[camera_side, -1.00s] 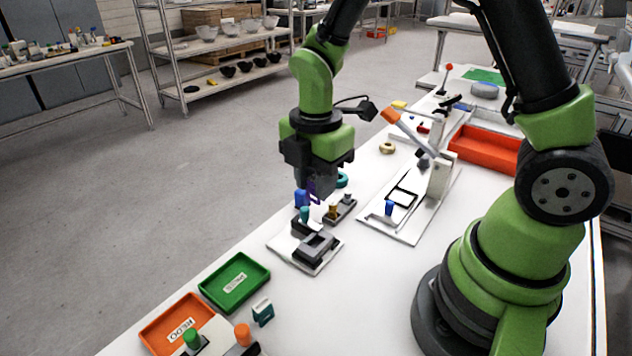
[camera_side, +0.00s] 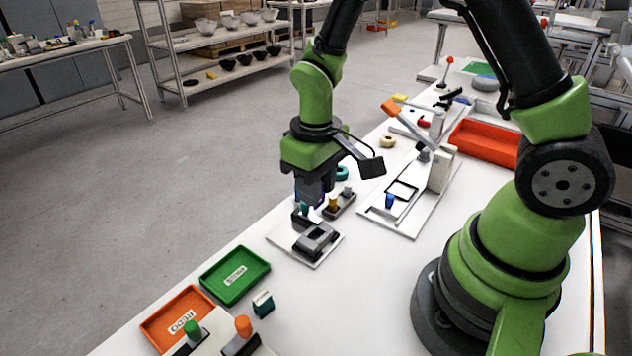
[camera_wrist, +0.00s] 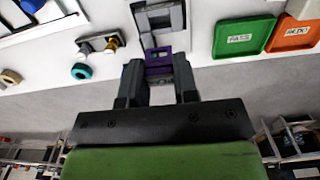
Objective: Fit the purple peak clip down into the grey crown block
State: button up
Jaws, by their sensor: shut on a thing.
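The purple peak clip (camera_wrist: 158,66) sits between the two fingers of my gripper (camera_wrist: 158,84) in the wrist view. My gripper is shut on it. In the side view my gripper (camera_side: 314,196) hangs low beside the white plate, and the clip is largely hidden there. The grey crown block (camera_side: 317,239) sits on the white plate (camera_side: 283,240). In the wrist view the crown block (camera_wrist: 158,18) lies just beyond the clip, near the top edge. The clip appears apart from the block in the side view; its exact height above the plate is hard to tell.
A green tray (camera_side: 236,275) and an orange tray (camera_side: 178,318) lie nearer the camera. A white fixture plate (camera_side: 408,222) is at right.

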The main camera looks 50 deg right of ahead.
jog(key=shift+f, duration=2.9)
jog(key=shift+f, duration=0.95)
jog(key=shift+r, duration=0.65)
jog(key=shift+f, duration=0.8)
dwell(0.6)
jog(key=o, duration=1)
jog(key=shift+o, duration=0.2)
notch_tip(320, 180, up, 10)
